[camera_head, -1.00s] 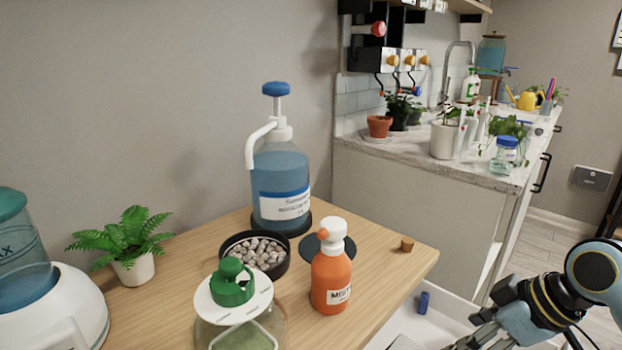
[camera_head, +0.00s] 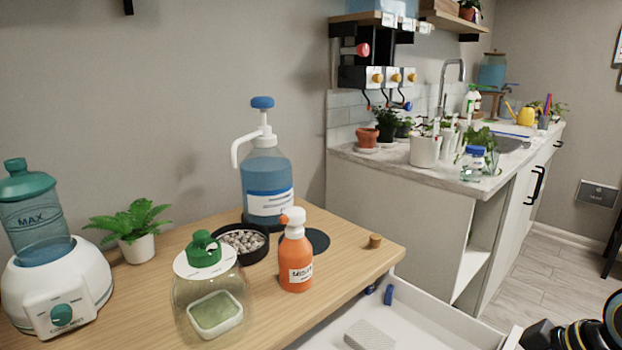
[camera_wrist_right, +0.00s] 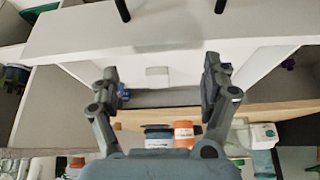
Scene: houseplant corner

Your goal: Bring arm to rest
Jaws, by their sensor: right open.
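My right arm (camera_head: 580,335) shows only at the lower right corner of the head view, and its gripper is cut off there. In the right wrist view, my right gripper (camera_wrist_right: 166,88) has its two fingers wide apart, with nothing held between them. Beyond the fingers lies the open white drawer (camera_wrist_right: 200,62). My left gripper is in neither view.
The wooden table (camera_head: 345,265) bears an orange bottle (camera_head: 296,262), a blue pump bottle (camera_head: 267,180), a green-lidded jar (camera_head: 206,285) and a fern (camera_head: 133,225). The open drawer (camera_head: 440,325) below holds a grey block (camera_head: 369,335) and a blue item (camera_head: 388,294).

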